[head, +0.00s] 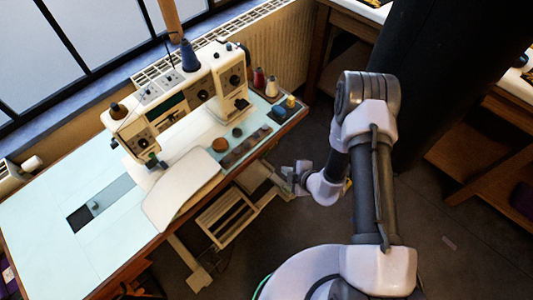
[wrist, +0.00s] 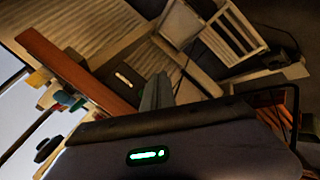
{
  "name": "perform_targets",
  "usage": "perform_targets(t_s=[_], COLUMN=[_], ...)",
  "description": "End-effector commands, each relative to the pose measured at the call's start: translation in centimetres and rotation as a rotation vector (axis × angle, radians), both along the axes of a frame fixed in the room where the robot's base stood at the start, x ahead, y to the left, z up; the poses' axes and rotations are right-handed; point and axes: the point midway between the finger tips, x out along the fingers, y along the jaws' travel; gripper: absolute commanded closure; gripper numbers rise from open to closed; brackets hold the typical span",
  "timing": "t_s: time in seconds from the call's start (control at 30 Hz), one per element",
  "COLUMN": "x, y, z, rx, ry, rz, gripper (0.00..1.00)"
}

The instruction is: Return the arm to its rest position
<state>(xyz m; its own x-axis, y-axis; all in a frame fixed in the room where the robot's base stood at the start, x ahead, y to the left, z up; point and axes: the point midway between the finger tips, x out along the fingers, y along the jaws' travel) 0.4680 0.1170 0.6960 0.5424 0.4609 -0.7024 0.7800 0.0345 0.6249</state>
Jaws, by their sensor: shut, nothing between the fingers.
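My gripper (head: 287,176) is in the head view, beside the right edge of the sewing table and lower than its top. My arm is bent, with its forearm folded back down toward the gripper. In the wrist view the fingers of my gripper (wrist: 156,92) are together, with nothing between them. The gripper appears apart from the table. Part of the wrist is hidden behind the arm in the head view.
The sewing table (head: 50,215) carries a white sewing machine (head: 165,95), thread spools (head: 271,87) and small items near its right edge. A slatted pedal frame (head: 227,217) is under it. A dark column (head: 440,70) and wooden shelves (head: 470,165) stand right. Dark floor is open between.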

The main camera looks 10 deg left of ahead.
Motion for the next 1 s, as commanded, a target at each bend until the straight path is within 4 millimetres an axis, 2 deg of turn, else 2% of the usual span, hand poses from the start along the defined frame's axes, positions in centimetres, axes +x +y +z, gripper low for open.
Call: perform_targets(t_s=[0.37, 0.43, 0.47, 0.57, 0.6, 0.67, 0.7, 0.77, 0.8, 0.87, 0.9, 0.97, 1.0], x=[0.0, 0.5, 1.0, 2.9, 3.1, 2.6, 1.5, -1.2, -3.4, -7.0, -9.4, -12.7, -14.7], y=[0.0, 0.4, 0.8, 3.3, 4.6, 6.3, 7.1, 7.7, 7.7, 6.9, 6.0, 4.0, 2.4], z=[0.0, 1.1, 2.2, 9.5, 13.6, 20.0, 24.1, 29.9, 33.1, 36.8, 38.7, 40.8, 41.9], rx=[0.000, -0.004, -0.010, -0.062, -0.104, -0.191, -0.268, -0.410, -0.520, -0.704, -0.839, -1.057, -1.202], ry=[0.000, -0.026, -0.055, -0.243, -0.358, -0.554, -0.697, -0.925, -1.073, -1.282, -1.407, -1.565, -1.640], rz=[0.001, 0.035, 0.075, 0.334, 0.485, 0.736, 0.914, 1.193, 1.382, 1.665, 1.854, 2.147, 2.342], gripper=[1.00, 1.00, 1.00, 1.00, 1.00, 1.00, 1.00, 1.00, 1.00, 1.00, 1.00, 1.00, 1.00])
